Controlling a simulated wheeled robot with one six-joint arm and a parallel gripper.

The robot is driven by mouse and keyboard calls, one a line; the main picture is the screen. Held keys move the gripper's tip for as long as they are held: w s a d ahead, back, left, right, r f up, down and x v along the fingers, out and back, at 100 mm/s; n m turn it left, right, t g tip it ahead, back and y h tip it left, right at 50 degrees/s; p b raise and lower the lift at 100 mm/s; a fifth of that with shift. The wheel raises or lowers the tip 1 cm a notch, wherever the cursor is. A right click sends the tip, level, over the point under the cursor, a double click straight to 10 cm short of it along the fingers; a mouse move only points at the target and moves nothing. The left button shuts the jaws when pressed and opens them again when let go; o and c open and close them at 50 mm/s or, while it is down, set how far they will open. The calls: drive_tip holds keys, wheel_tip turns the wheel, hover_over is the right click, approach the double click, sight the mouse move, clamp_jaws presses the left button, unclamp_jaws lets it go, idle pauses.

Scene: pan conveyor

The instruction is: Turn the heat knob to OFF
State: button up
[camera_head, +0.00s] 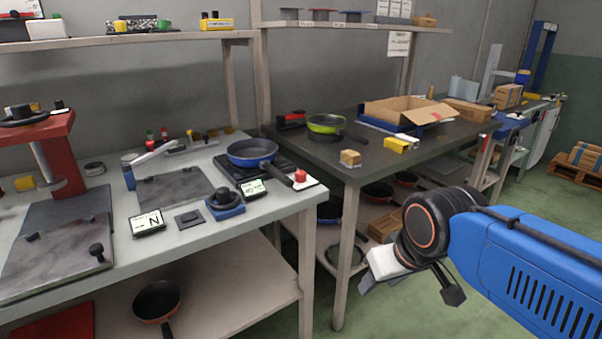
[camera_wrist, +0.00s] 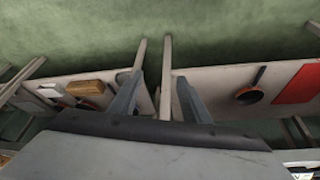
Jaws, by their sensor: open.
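A black round knob on a blue base (camera_head: 225,198) stands near the front edge of the left workbench; it looks like the heat knob, but its pointer setting is too small to read. A blue pan (camera_head: 252,152) sits on a dark hot plate (camera_head: 230,170) just behind it. A small display (camera_head: 252,189) lies right of the knob, and another display (camera_head: 148,222) lies to its left. My gripper (camera_head: 410,288) is open and empty, right of the bench and well apart from the knob. The wrist view shows its two spread fingers (camera_wrist: 158,100) and no knob.
A red button on a white plate (camera_head: 300,176) stands at the bench's right corner. A dark table (camera_head: 370,160) behind holds a green pan (camera_head: 326,123) and an open cardboard box (camera_head: 405,110). The floor (camera_head: 375,315) around my gripper is clear. Pans lie on lower shelves.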

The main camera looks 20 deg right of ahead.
drive_tip(key=w+a+r+m+g, duration=0.1)
drive_tip(key=w+a+r+g, duration=0.15)
drive_tip(key=w+r, duration=1.5)
wheel_tip(320, 180, up, 10)
drive_tip(key=r+m+g, duration=0.1)
drive_tip(key=m+g, duration=0.1)
hover_over(300, 172)
wheel_tip(300, 172, down, 18)
drive_tip(key=shift+w+d+r, duration=0.1)
drive_tip(key=shift+c, duration=0.5)
drive_tip(key=c, duration=0.9)
